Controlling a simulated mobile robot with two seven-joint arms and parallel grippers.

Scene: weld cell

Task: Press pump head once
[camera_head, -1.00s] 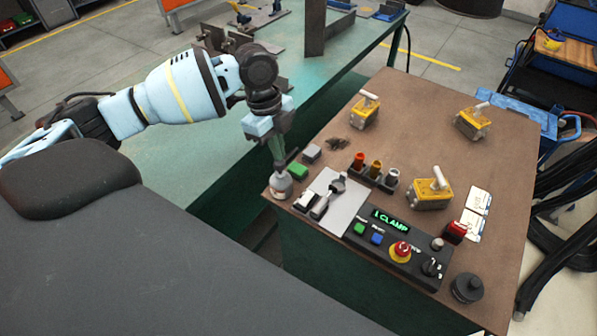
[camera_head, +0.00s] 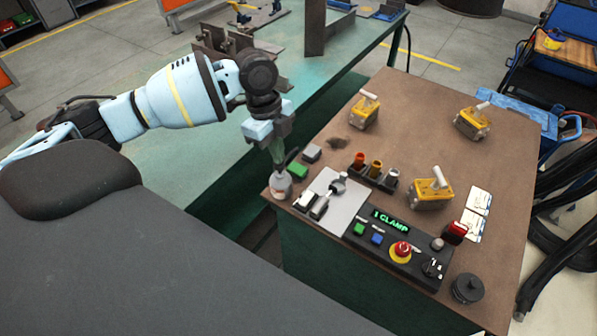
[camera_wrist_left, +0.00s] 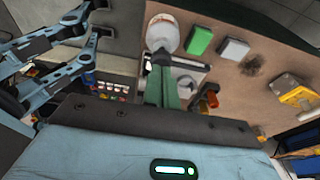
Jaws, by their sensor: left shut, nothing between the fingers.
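A small pale, round-bodied bottle (camera_head: 281,187) stands at the left corner of the brown table top. My left gripper (camera_head: 278,168) points down on it from above, fingers shut and empty, with the tips at the bottle's top. The bottle also shows at the top of the left wrist view (camera_wrist_left: 162,35), with my greenish left fingers (camera_wrist_left: 160,62) reaching to it. The pump head is hidden or too small to make out at the fingertips, so I cannot tell how far down it is. My right gripper is not in view.
A green block (camera_head: 297,171) and a grey block (camera_head: 312,152) lie close right of the bottle. A light plate (camera_head: 345,211) with small tools and a control box (camera_head: 385,262) are further right. Yellow switch boxes (camera_head: 431,196) stand behind.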

